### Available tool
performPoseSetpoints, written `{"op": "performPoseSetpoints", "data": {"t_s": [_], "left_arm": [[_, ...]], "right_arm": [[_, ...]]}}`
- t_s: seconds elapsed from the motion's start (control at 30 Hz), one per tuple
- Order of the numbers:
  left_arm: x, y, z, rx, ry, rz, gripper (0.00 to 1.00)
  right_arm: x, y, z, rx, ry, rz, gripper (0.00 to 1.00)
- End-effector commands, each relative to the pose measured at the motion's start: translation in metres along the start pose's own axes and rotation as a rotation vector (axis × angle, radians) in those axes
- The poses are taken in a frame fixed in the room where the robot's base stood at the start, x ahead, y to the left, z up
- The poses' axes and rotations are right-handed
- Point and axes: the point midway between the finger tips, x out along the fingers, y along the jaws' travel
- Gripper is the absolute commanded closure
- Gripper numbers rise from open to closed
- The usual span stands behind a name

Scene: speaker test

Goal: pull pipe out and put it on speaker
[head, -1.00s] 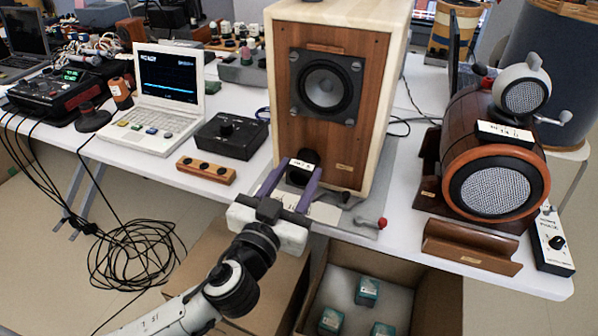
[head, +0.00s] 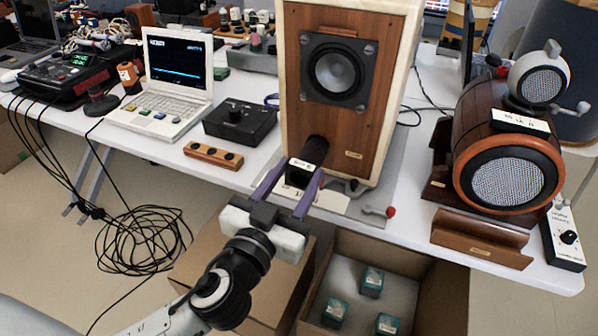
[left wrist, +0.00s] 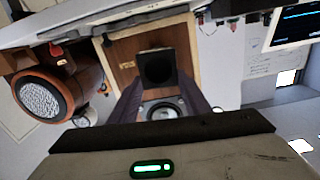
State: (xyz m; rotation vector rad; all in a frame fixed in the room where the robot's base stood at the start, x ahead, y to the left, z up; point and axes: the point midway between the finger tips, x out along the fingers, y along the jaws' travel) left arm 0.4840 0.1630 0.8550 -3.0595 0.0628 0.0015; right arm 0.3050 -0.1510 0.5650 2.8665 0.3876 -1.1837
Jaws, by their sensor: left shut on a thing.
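The pipe (head: 315,149) is a black tube with a white label. It sticks out of the low front of the tall wooden box speaker (head: 299,113); how much is still inside is hidden. My left gripper (head: 301,172) is shut on the pipe, with its purple fingers on either side near the outer end. In the left wrist view, the pipe's dark square-looking end (left wrist: 157,67) shows between the fingers, in front of the speaker's wooden face (left wrist: 125,50). The speaker's top is out of the head view. My right gripper is not in view.
A barrel-shaped speaker (head: 478,130) and a wooden cradle (head: 480,238) stand at the right. A red-tipped lever (head: 389,212) lies by the table's front edge. A black knob box (head: 240,122) and laptop (head: 165,95) stand left. Open cardboard boxes (head: 445,290) sit below.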

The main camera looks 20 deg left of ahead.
Motion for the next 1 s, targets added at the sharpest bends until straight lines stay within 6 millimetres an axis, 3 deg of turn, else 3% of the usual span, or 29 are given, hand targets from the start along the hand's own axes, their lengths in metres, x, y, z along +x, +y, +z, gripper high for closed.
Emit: {"op": "performPoseSetpoints", "data": {"t_s": [1.0], "left_arm": [[-0.041,0.000,0.000,0.000,0.002,0.000,0.82]], "right_arm": [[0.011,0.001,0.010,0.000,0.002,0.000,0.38]]}}
